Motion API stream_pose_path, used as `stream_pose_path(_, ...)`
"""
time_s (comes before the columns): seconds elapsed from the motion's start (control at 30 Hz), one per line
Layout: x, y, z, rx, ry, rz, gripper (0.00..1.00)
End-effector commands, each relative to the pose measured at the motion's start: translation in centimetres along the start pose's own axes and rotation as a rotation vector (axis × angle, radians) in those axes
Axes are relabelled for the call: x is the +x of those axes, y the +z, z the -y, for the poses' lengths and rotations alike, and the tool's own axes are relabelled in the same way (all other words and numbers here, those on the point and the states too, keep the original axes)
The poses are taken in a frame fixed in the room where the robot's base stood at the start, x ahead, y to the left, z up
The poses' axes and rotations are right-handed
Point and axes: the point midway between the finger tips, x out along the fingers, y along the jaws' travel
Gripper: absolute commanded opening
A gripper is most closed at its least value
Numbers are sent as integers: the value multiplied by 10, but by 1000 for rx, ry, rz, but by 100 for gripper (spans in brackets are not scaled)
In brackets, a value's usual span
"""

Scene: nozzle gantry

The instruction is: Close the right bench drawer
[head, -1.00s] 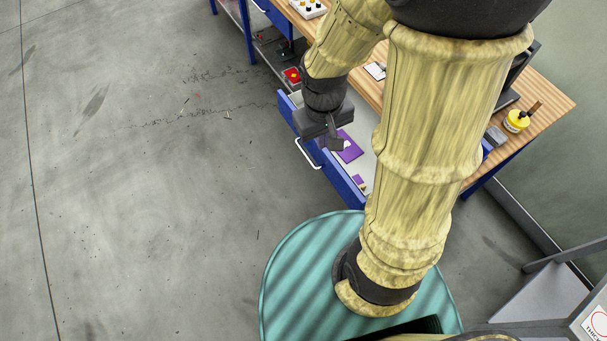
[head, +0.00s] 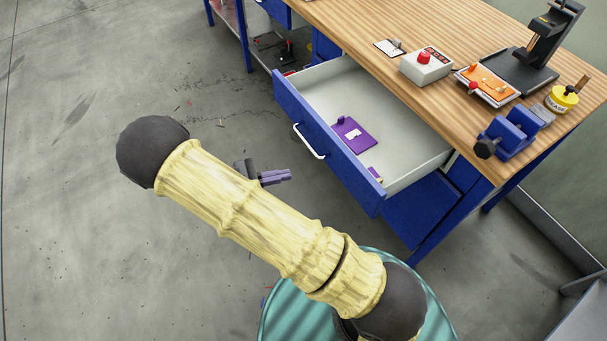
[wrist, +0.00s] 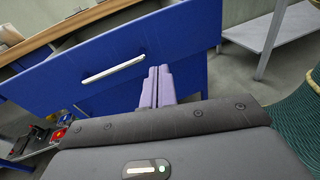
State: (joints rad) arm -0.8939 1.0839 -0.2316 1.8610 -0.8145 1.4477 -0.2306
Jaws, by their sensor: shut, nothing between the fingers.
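The right bench drawer (head: 335,150) is pulled out from under the bench, with a blue front and a white handle (head: 309,141). Inside lie a purple flat piece (head: 353,137) and a small purple item near the front corner. My gripper (head: 277,177) is shut and empty, in front of the drawer and apart from its front in the head view. In the wrist view, the closed purple-grey fingers (wrist: 157,86) point at the blue drawer front (wrist: 190,35), to the right of the handle (wrist: 114,69). The gap between fingertips and front is hard to judge there.
The wooden bench top (head: 380,40) carries a control box with a red button (head: 426,65), a blue vise (head: 510,135), a black press (head: 540,50) and a yellow container (head: 561,99).

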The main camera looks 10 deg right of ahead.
Motion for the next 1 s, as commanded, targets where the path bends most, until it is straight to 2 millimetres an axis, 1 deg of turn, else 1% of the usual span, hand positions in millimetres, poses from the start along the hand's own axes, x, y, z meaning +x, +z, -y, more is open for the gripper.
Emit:
stream_pose_path(0.03,-10,-32,-2,-21,67,72,0)
stream_pose_path(0.13,-29,-53,-8,-42,168,188,0)
stream_pose_path(0.23,-42,-64,-11,-49,229,261,0)
stream_pose_path(0.37,-48,-64,-12,-51,255,292,0)
stream_pose_path(0.73,-44,-62,-13,-52,251,289,0)
stream_pose_path(0.87,-33,-58,-16,-52,251,290,0)
stream_pose_path(1.0,-10,-52,-22,-53,243,290,0)
